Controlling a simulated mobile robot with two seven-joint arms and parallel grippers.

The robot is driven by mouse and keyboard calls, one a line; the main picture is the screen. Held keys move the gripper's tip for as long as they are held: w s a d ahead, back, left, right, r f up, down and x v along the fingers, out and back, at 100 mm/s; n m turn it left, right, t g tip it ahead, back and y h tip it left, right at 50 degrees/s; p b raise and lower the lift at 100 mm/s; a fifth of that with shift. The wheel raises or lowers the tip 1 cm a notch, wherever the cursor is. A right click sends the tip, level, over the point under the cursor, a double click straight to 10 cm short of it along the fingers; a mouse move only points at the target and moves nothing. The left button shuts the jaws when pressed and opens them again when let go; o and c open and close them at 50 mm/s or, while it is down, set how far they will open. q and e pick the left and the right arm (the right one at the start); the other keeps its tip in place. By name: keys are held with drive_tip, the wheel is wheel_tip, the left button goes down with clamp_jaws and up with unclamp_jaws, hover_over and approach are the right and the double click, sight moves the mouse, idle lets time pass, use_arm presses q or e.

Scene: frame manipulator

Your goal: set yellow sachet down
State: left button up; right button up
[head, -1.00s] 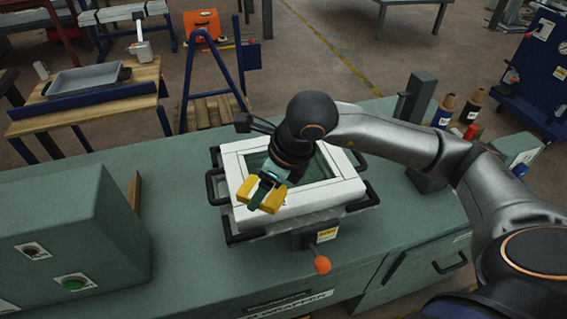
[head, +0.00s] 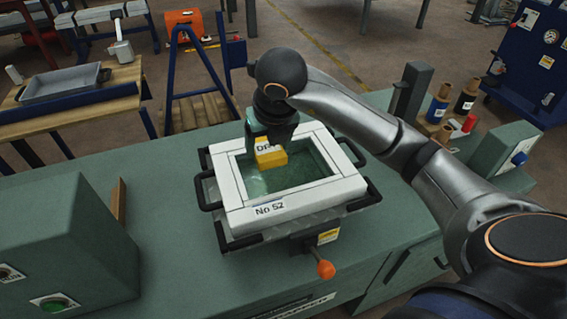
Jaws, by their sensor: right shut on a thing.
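The yellow sachet (head: 271,157) shows below my right gripper (head: 268,143), with dark lettering partly visible on it. My right gripper points down and is shut on the sachet, over the back left part of the white frame's opening. The white frame (head: 290,205) is labelled "No 52" and lies on a dark-handled fixture on the green bench. Whether the sachet touches the green surface inside the frame (head: 310,172) I cannot tell. My left gripper is not in view.
A green box with buttons (head: 70,240) stands at the left of the bench (head: 160,165). An orange knob (head: 325,269) sticks out in front of the fixture. A dark post (head: 412,92) and several bottles stand at the right. The frame's opening looks otherwise empty.

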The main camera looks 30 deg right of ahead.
hover_over(284, 168)
drive_tip(key=f, duration=0.5)
drive_tip(key=shift+s+a+f, duration=0.2)
drive_tip(key=shift+a, duration=0.2)
drive_tip(key=f, duration=0.3)
drive_tip(key=shift+w+d, duration=0.1)
drive_tip(key=shift+d, duration=0.25)
drive_tip(key=shift+f, duration=0.6)
drive_tip(key=o, duration=1.3)
drive_tip(key=v, duration=1.2)
drive_tip(key=shift+p, duration=0.35)
drive_tip(key=shift+a, duration=0.15)
